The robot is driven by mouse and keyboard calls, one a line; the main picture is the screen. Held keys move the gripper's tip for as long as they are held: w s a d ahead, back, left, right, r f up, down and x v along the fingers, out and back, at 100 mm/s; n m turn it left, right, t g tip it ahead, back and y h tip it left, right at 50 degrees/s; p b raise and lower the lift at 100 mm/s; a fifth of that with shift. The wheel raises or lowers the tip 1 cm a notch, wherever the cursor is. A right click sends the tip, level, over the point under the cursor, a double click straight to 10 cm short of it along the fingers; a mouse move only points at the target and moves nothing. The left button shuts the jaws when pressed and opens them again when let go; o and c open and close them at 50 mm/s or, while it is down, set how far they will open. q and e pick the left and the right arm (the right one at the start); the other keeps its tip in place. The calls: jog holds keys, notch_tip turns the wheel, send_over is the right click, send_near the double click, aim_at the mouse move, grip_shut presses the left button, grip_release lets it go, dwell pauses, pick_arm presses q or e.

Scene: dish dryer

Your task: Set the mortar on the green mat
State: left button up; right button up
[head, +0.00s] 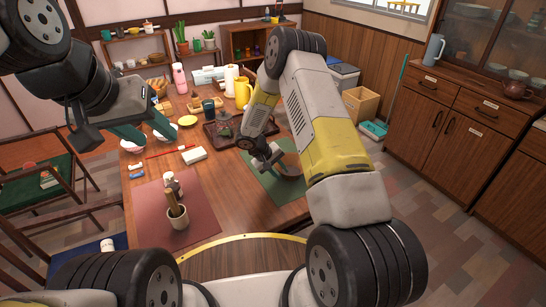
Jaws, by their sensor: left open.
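The green mat (268,184) lies at the right front of the wooden table, partly covered by my right arm. A grey rounded vessel (290,164), which looks like the mortar, is over this mat; I cannot tell whether it touches it. My right gripper (271,157) is right at the vessel's left side, and its fingertips are mostly hidden, so its grip is unclear.
A red-brown mat (205,218) at the table's front left bears a cup with wooden utensils (177,216). A yellow pitcher (242,93), a pink bottle (179,78) and a dark tray (209,134) stand farther back. A white box (194,155) lies mid-table.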

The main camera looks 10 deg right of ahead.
jog(key=v, duration=1.2)
jog(key=s+d+r+m+y, duration=0.1)
jog(key=s+d+r, duration=0.1)
jog(key=r, duration=0.4)
jog(key=s+d+r, duration=0.1)
jog(key=s+r, duration=0.1)
jog(key=r, duration=0.4)
jog(key=s+d+r+m+t+y, duration=0.1)
jog(key=s+r+t+y, duration=0.1)
jog(key=s+r, duration=0.8)
jog(key=s+r+m+t+y, duration=0.1)
jog(key=s+r+y, duration=0.3)
jog(key=s+r, duration=0.6)
jog(key=shift+s+d+t+y, duration=0.4)
jog(key=shift+s+t, duration=0.2)
jog(key=shift+s, duration=2.2)
